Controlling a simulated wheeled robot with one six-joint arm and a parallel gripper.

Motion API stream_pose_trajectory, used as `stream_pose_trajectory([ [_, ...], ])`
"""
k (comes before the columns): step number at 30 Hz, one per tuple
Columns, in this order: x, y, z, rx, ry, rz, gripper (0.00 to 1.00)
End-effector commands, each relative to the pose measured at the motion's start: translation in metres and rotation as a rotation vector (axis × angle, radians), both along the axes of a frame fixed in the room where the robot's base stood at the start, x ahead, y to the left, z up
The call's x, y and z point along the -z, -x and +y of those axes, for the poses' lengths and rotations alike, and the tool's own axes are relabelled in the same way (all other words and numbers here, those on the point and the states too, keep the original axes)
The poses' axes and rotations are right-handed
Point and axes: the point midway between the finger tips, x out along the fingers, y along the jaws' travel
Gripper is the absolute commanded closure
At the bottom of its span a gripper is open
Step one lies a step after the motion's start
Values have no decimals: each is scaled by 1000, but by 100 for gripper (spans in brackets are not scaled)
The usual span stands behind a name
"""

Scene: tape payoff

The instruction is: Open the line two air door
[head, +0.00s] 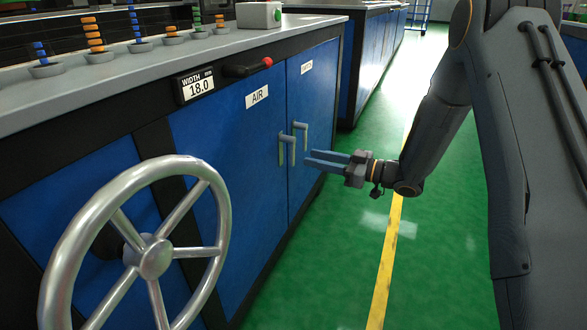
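The blue door (225,150) with the white AIR label (257,96) is in the cabinet front in the head view and looks closed. Its grey upright handle (287,150) is at the door's right edge. A second blue door (314,85) with its own handle (301,132) adjoins it on the right. My gripper (308,158) is just right of the two handles in the picture, with its fingers pointing left toward them. A gap shows between the fingers, and nothing is seen in it. The gripper appears apart from the AIR handle.
A large grey handwheel (155,257) stands out at the front left. A black lever with a red knob (267,62) sits above the AIR door beside the WIDTH 18.0 display (194,85). Green floor with a yellow line (386,265) is clear on the right.

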Motion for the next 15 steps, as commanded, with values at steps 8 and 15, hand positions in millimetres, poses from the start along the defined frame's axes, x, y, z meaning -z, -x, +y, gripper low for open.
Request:
stream_pose_trajectory([
  [8, 8, -1, 16, -41, -30, -5, 69],
  [15, 8, -13, 51, -40, -29, -4, 69],
])
